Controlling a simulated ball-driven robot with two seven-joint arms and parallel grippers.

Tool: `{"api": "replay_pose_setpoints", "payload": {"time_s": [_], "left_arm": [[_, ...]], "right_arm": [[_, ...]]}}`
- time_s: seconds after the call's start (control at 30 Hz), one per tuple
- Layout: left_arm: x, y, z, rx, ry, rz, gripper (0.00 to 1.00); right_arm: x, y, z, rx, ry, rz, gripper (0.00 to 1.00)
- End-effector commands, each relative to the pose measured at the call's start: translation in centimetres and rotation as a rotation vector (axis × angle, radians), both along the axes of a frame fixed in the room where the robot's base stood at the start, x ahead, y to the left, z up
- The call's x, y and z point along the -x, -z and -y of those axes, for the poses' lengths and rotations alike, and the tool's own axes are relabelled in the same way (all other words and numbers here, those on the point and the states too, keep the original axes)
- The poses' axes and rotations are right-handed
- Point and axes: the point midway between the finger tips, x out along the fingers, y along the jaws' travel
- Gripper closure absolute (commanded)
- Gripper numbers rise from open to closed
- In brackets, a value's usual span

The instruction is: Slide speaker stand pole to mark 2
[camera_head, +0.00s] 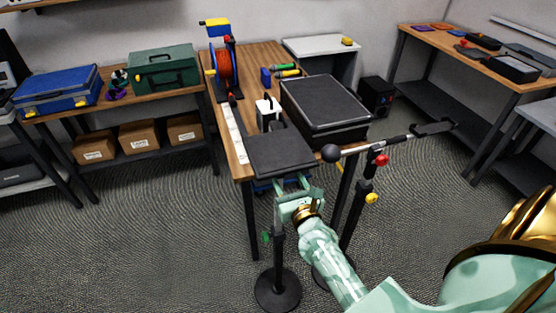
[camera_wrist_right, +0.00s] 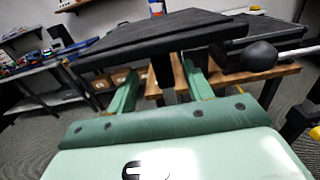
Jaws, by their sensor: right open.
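The speaker stand has a flat black top plate (camera_head: 280,152), a dark pole (camera_head: 278,245) and a round base (camera_head: 278,291) on the floor. A green knob (camera_head: 266,237) sits on the pole. My right gripper (camera_head: 291,182) is open just under the plate. In the right wrist view the plate (camera_wrist_right: 160,38) spans above the open fingers (camera_wrist_right: 162,72), and the upper pole (camera_wrist_right: 163,66) shows between them, with gaps at the sides. Whether a finger touches it I cannot tell. No mark on the pole can be read. My left gripper is out of view.
A second stand, with a boom (camera_head: 375,146), red knob (camera_head: 382,160) and yellow knob (camera_head: 372,198), is close on the right. The wooden table (camera_head: 262,55) behind holds a black case (camera_head: 325,105) and an orange cable reel (camera_head: 226,65). Floor at left is clear.

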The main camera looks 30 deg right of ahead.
Motion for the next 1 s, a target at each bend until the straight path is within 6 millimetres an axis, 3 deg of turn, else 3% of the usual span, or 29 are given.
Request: {"api": "replay_pose_setpoints", "payload": {"time_s": [0.1,0.3,0.5,0.77,0.93,0.97,1.0], "left_arm": [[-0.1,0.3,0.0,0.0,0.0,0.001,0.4],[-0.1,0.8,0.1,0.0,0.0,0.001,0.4],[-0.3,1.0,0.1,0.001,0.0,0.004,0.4],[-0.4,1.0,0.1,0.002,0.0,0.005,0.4],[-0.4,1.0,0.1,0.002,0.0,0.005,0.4],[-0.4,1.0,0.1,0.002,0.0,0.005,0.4],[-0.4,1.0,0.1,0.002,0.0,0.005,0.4]], "right_arm": [[-3.1,0.0,0.7,0.001,0.001,0.002,0.49],[-6.6,0.1,1.6,0.003,0.0,-0.001,0.49],[-8.1,0.1,2.0,0.003,0.0,-0.001,0.49],[-8.2,0.0,2.0,0.003,-0.001,-0.002,0.49],[-8.1,0.0,2.0,0.003,-0.001,-0.002,0.94],[-8.1,0.0,2.0,0.003,-0.001,-0.002,1.0],[-8.1,0.0,2.0,0.003,-0.001,-0.002,1.0]]}}
